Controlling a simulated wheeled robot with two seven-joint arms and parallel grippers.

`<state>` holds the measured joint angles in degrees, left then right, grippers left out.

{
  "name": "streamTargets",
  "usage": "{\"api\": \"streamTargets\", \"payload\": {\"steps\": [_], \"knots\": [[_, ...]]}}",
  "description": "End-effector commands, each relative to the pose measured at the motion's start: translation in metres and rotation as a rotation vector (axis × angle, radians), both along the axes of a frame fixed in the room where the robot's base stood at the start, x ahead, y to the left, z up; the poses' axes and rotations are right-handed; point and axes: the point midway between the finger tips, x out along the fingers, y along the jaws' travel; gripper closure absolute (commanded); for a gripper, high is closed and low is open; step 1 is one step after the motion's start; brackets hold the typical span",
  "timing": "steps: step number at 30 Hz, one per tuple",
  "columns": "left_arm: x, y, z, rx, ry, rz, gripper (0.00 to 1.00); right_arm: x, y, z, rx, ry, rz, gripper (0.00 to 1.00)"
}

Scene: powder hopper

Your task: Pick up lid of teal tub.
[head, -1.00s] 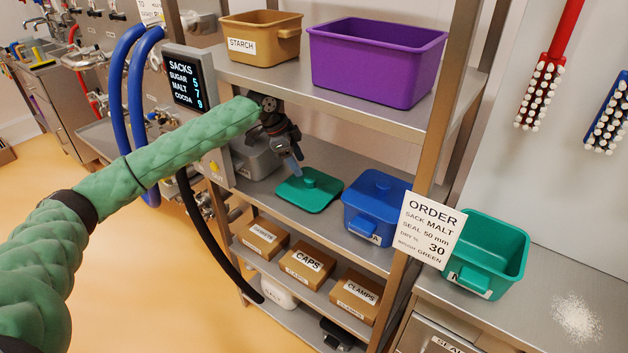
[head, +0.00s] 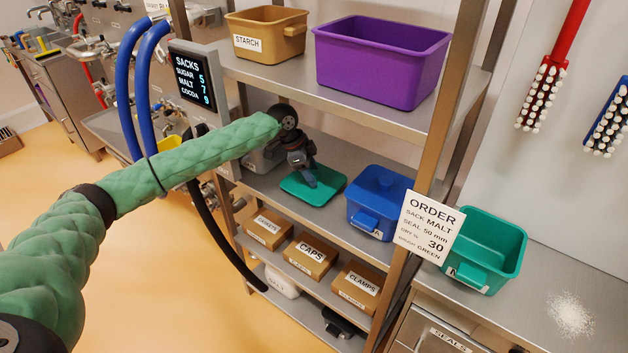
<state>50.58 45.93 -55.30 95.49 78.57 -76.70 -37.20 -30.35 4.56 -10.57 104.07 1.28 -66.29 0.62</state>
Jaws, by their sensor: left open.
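The teal lid (head: 326,188) lies flat on the middle shelf, left of the blue tub. My left gripper (head: 311,182) is open and right over the lid, hiding its knob and part of its top. I cannot tell whether the fingers touch the lid or stand around the knob. The teal tub (head: 494,236) stands without a lid on the steel counter to the right, behind the order card. My right gripper is not in view.
The blue lidded tub (head: 370,216) stands close to the right of the lid. A shelf post (head: 435,130) rises between it and the teal tub. The upper shelf holds a purple tub (head: 378,62) and a starch tub (head: 262,40). A grey container (head: 262,160) is partly hidden behind my arm.

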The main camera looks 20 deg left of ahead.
Motion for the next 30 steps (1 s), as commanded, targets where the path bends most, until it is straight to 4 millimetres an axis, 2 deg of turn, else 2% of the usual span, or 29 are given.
{"api": "streamTargets", "payload": {"steps": [10,15,18,30], "knots": [[0.0002,-0.0014,-0.0042,0.0,-0.001,0.0,0.42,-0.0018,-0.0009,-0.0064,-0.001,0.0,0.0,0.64],[0.0003,-0.0013,-0.004,0.001,-0.001,0.0,0.75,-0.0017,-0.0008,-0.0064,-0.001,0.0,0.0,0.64],[0.0003,-0.0013,-0.004,0.001,-0.001,0.0,0.91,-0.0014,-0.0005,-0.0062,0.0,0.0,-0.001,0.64],[0.0003,-0.0028,0.0007,0.0,-0.001,0.0,0.91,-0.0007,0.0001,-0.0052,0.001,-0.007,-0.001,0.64]]}}
